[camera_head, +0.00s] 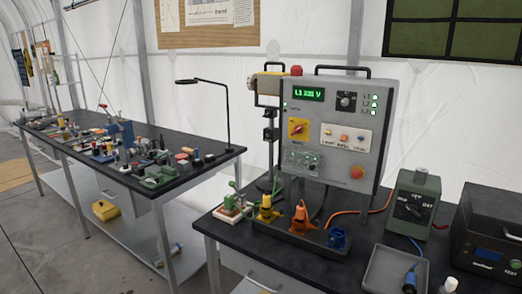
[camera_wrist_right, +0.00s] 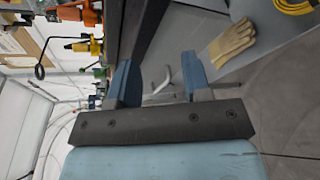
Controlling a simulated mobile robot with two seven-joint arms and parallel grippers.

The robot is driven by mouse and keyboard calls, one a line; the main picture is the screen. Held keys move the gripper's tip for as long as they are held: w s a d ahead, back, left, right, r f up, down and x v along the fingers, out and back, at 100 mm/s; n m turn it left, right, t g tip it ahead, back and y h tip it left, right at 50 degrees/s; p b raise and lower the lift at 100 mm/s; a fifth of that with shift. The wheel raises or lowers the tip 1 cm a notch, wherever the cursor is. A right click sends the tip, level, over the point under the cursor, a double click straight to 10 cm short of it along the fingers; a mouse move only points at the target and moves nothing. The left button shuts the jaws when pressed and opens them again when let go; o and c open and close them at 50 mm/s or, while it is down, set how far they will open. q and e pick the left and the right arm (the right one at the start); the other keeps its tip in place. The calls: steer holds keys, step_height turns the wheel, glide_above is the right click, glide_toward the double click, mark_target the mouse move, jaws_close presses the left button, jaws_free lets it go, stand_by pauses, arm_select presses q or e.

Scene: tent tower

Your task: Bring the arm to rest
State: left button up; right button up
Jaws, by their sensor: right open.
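My right gripper (camera_wrist_right: 160,78) is open in the right wrist view, its two blue fingers apart with nothing held between them. A bench drawer handle shows in the background of the gap. My right arm and gripper do not show in the head view. My left gripper is in neither view.
The near black bench carries a grey control panel (camera_head: 333,128), yellow (camera_head: 266,208) and orange (camera_head: 300,217) connectors, a grey tray (camera_head: 393,272), a green box (camera_head: 413,203) and a dark box (camera_head: 490,238). A cluttered table (camera_head: 213,160) stands left. Gloves (camera_wrist_right: 232,42) lie on a grey surface.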

steer(key=s+f+m+g+y, duration=0.35)
steer(key=s+f+m, duration=0.45)
steer(key=s, duration=0.6)
steer(key=s+d+m+y, duration=0.4)
steer(key=s+m, duration=0.6)
steer(key=s, duration=0.5)
arm_select(q)
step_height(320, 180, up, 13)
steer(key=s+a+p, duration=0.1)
steer(key=p, duration=1.4)
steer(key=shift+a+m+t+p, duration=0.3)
steer(key=shift+p, duration=0.05)
arm_select(e)
step_height(320, 180, up, 13)
steer(key=d, duration=0.1)
steer(key=shift+w+n, duration=0.15)
steer(key=shift+n, duration=0.25)
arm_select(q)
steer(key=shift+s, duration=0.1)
arm_select(e)
steer(key=shift+f+h, duration=0.15)
steer(key=shift+h, duration=0.1)
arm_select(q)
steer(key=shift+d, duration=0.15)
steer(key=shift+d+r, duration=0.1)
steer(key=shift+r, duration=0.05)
arm_select(e)
steer(key=shift+a, duration=0.1)
